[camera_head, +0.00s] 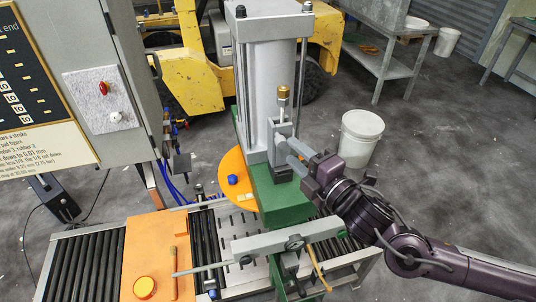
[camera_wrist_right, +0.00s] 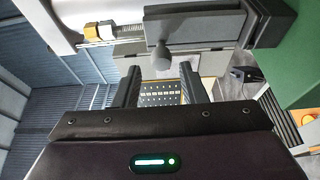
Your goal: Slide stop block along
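The likely stop block is a grey block (camera_head: 283,130) on the side of the press's upright cylinder (camera_head: 268,75), below a brass-capped rod (camera_head: 283,93). In the right wrist view, a grey block (camera_wrist_right: 205,28) spans the top, with a dark round knob (camera_wrist_right: 162,56) sticking out of it. My right gripper (camera_head: 288,153) reaches in from the right, close to the block. Its two fingers (camera_wrist_right: 160,78) are apart in the wrist view, with the knob just beyond and between their tips. Contact cannot be made out. My left gripper is not in view.
The green press frame (camera_head: 285,198) stands over a roller conveyor (camera_head: 80,265). An orange board (camera_head: 150,240) carries a yellow-lidded cup and a brush. A control cabinet (camera_head: 100,90) stands left. A white pail (camera_head: 360,138) is on the floor behind my right arm.

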